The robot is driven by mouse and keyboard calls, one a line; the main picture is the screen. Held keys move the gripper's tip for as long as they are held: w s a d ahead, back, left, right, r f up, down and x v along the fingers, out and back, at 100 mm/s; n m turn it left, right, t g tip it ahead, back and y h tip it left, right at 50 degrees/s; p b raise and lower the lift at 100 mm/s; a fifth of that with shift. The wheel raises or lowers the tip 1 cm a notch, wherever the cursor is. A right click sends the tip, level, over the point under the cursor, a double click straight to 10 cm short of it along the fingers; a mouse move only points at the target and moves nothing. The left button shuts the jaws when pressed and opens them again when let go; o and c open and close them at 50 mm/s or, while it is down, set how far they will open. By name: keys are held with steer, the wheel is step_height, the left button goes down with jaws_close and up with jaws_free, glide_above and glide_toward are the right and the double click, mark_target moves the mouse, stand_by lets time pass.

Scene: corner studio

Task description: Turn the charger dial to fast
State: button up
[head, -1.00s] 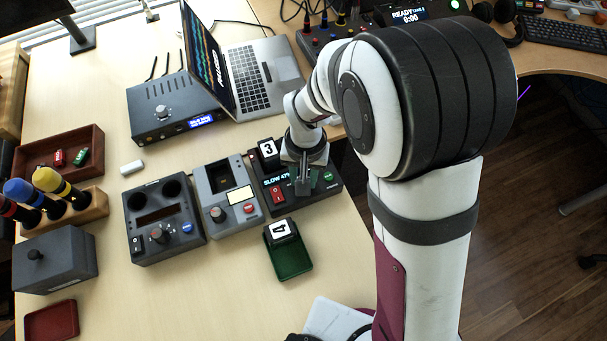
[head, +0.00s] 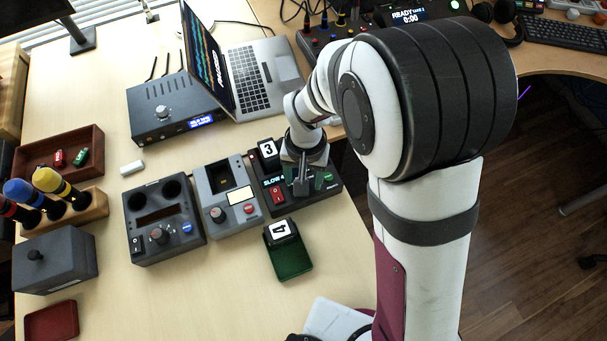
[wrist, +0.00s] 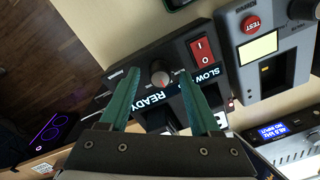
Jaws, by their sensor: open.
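The charger is a black box (head: 257,196) on the light desk, with a red rocker switch (head: 277,197) and a lit display reading SLOW. In the wrist view the charger (wrist: 145,57) shows a small round dial (wrist: 160,76), its red switch (wrist: 201,48) and the lit words SLOW and READY. My gripper (head: 303,184) is over the charger's right part, pointing down, and hides the dial in the head view. In the wrist view my gripper (wrist: 158,74) is open, its green fingers on either side of the dial in the picture. Contact cannot be told.
A grey tester (head: 228,198) and a dark two-hole unit (head: 165,245) stand left of the charger. A green tray (head: 291,262) with a block marked 4 lies in front. A block marked 3 (head: 268,150) sits at the charger's back. A laptop (head: 262,75) stands behind.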

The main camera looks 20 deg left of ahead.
step_height(320, 180, up, 16)
steer(key=shift+d, duration=0.2)
steer(key=shift+f, duration=0.1)
steer(key=s+d+r+m, duration=0.2)
steer(key=s+d+m, duration=0.2)
steer(key=d, duration=0.8)
steer(key=s+d+f+m+y, duration=0.1)
steer(key=s+d+f+m, duration=0.1)
steer(key=s+d+m, duration=0.2)
steer(key=s+d, duration=0.3)
steer(key=s, duration=0.2)
steer(key=shift+s+f+y, duration=0.2)
steer(key=shift+s+y, duration=0.1)
steer(key=shift+s, duration=0.1)
